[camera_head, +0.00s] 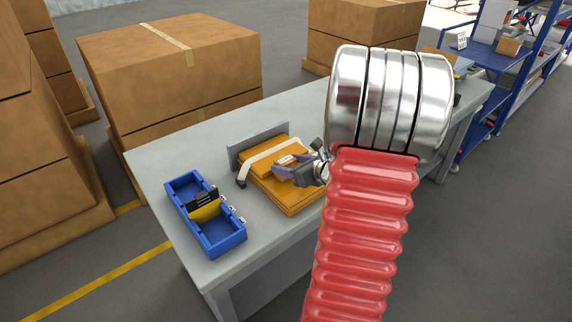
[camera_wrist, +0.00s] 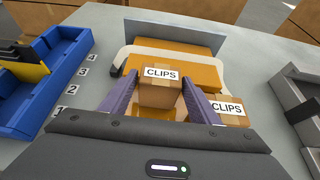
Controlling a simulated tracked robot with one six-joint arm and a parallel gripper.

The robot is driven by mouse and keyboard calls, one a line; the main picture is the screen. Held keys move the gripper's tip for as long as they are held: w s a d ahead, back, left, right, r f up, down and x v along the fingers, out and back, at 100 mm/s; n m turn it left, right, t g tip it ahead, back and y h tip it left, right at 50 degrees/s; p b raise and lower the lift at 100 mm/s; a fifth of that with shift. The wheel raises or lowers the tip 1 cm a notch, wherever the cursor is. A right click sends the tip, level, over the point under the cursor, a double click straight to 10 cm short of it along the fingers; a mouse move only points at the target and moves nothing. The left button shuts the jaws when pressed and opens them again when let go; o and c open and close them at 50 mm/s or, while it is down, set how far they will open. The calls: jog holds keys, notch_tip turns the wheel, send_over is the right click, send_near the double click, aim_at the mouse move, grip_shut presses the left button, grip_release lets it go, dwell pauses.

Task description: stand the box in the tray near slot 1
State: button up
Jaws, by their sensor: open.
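A small brown box labelled CLIPS (camera_wrist: 160,89) stands between the two purple fingers of my gripper (camera_wrist: 158,80), which is open. I cannot tell whether either finger touches it. A second CLIPS box (camera_wrist: 228,112) is just right of the right finger, partly hidden by it. In the head view my gripper (camera_head: 289,172) is over the orange stack, and my arm hides part of that area. The blue tray (camera_head: 229,243) lies to the left on the table. In the wrist view its near side (camera_wrist: 62,87) has numbers 1 to 4 beside it, 1 nearest me.
A black and yellow piece (camera_head: 205,207) sits across the tray's middle. The orange stack (camera_head: 301,203) has a pale strap and a grey upright plate (camera_head: 258,143) behind it. A grey metal container (camera_wrist: 290,98) is at the right. Bare grey table lies between tray and stack.

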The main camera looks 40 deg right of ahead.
jog(key=v, duration=1)
dwell(0.5)
jog(key=w+a+r+n+g+y, duration=0.25)
jog(key=a+n, duration=0.55)
jog(key=a, duration=0.5)
jog(key=w+a+r+n+g+y, duration=0.1)
jog(key=a+n+g+y, duration=0.2)
jog(key=a+n, duration=0.75)
jog(key=s+a+r+n+g+h, duration=0.1)
jog(key=s+a+r+n+h, duration=0.1)
jog(key=s+a+n, duration=0.3)
jog(key=s+a+r+n+h, duration=0.2)
jog(key=s+a+n, duration=0.3)
jog(key=n, duration=0.8)
jog(key=shift+a+r+n+g, duration=0.35)
jog(key=shift+a, duration=1.25)
